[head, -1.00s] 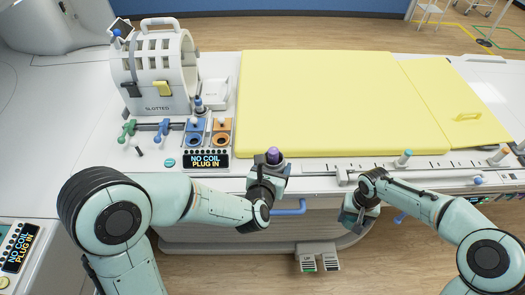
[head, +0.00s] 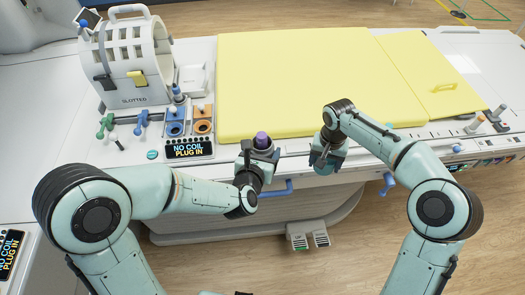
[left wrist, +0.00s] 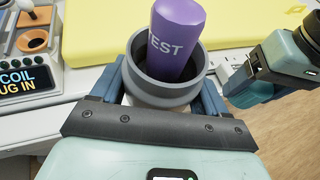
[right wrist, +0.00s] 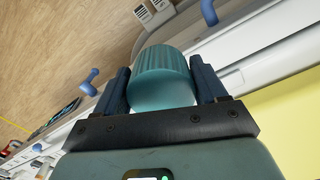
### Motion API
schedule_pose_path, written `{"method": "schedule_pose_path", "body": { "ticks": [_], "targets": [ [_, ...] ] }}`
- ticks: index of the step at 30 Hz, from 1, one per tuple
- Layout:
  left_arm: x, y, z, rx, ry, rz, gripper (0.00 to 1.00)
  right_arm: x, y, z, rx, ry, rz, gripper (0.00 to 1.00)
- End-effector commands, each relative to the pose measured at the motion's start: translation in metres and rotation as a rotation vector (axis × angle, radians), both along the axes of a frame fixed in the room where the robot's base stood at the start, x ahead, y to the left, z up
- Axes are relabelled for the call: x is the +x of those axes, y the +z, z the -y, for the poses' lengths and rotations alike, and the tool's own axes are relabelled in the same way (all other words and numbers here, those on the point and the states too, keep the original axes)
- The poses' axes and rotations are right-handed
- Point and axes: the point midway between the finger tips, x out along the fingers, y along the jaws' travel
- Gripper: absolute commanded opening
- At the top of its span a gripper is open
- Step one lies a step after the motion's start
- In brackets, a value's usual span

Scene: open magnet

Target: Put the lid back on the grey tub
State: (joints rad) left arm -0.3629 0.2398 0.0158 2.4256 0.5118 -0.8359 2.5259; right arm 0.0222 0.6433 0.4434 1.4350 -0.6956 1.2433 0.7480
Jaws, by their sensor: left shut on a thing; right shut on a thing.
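The grey tub (left wrist: 163,85) is an open round cup with a purple object (left wrist: 176,40) marked "EST" standing tilted in it and rising above its rim. My left gripper (head: 258,158) is shut on the tub's sides and holds it upright at the front edge of the patient table. In the head view the purple top (head: 262,140) shows above the gripper. My right gripper (head: 322,158) is shut on a ribbed teal lid (right wrist: 163,75), seen in the right wrist view. It is a short way right of the tub, apart from it. The lid is mostly hidden in the head view.
A yellow mat (head: 305,80) covers the table behind both grippers. A white slotted coil (head: 130,60) and a "NO COIL PLUG IN" panel (head: 188,150) stand to the left. Blue handles (head: 277,188) stick out from the front side; grey foot pedals (head: 308,240) are below.

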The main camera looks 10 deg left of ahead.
Motion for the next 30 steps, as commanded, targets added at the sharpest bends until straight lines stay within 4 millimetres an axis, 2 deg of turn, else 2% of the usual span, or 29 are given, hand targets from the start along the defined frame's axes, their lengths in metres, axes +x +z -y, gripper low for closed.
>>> {"method": "schedule_pose_path", "body": {
  "ticks": [1,8,12,18,24,30],
  "targets": [
    [0.001,0.002,0.0,-0.001,0.0,0.006,0.03,0.006,0.016,-0.016,0.003,-0.017,0.006,0.42],
    [0.001,0.002,0.0,-0.001,0.0,0.006,0.03,0.012,0.087,-0.075,0.006,-0.11,0.006,0.43],
    [0.001,0.002,0.0,-0.001,0.0,0.006,0.03,0.003,0.13,-0.11,0.006,-0.159,0.007,0.43],
    [0.001,0.002,0.0,-0.001,0.0,0.006,0.03,-0.019,0.183,-0.151,0.005,-0.213,0.007,0.43],
    [0.001,0.002,0.0,-0.001,0.0,0.006,0.03,-0.034,0.199,-0.183,0.004,-0.171,0.008,0.43],
    [0.001,0.002,0.0,-0.001,0.0,0.006,0.03,-0.041,0.204,-0.191,0.005,-0.152,0.006,0.43]
  ]
}}
